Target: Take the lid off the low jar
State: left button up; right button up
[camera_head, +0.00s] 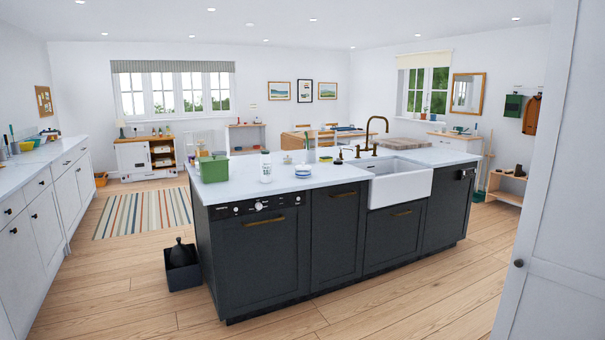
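A low, round white and blue container (303,171) stands on the white top of the kitchen island (335,176), left of the sink. It looks like the low jar, but it is too small to tell its lid from its body. A taller white jar or bottle with a green label (265,168) stands upright to its left, apart from it. Neither of my grippers shows in the view.
A green box (213,169) stands at the island's left end. A white sink (400,186) and brass tap (374,130) are to the right. A dark bin (183,275) stands on the floor by the island. A white door (555,190) fills the right edge. Wooden floor in front is clear.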

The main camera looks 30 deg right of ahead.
aim_at(304, 168)
jog(key=i+l+z, duration=0.4)
jog(key=i, duration=0.45)
jog(key=i+z, duration=0.4)
jog(key=i, duration=0.4)
